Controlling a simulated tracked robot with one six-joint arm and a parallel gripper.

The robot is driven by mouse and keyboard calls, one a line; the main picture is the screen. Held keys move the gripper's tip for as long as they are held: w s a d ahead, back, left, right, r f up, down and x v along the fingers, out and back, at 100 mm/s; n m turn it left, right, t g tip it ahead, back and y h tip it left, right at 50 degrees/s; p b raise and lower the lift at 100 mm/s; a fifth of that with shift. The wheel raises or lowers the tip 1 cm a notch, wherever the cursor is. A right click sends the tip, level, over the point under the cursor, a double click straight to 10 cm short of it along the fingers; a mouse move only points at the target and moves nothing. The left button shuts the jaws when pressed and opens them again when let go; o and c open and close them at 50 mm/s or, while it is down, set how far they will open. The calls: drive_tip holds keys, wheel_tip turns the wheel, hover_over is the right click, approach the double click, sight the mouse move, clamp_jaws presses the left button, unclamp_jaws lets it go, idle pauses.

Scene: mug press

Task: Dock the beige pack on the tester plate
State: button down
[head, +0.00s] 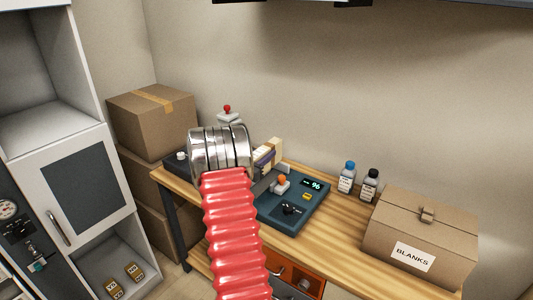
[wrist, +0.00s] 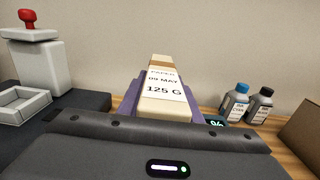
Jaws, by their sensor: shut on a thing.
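The beige pack (head: 272,150) is in my gripper, above the back left of the teal tester (head: 308,218). In the wrist view the pack (wrist: 160,108) points away from me, and its white label reads "PAPER 09 MAY 125 G". My gripper (wrist: 163,92) is shut on it, with purple jaw sides on either side. The tester has a lit display reading 96, an orange-topped part and a black knob. In the wrist view, only a bit of the display shows, right of the pack. I cannot tell whether the pack touches the tester.
A box marked BLANKS (head: 425,235) is at right. A pale red-knobbed device (wrist: 38,68) stands at left. Cartons and a white cabinet (head: 75,190) are left of the bench.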

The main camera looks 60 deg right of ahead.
idle(0.3)
drive_tip(key=shift+f, duration=2.75)
drive_tip(key=shift+a, duration=0.1)
drive_tip(key=shift+f, duration=0.6)
drive_tip(key=c, duration=1.6)
unclamp_jaws()
drive_tip(key=shift+o, duration=0.2)
drive_tip(key=shift+f, duration=0.1)
drive_tip(key=shift+w+a, duration=0.1)
drive_tip(key=shift+a, duration=0.05)
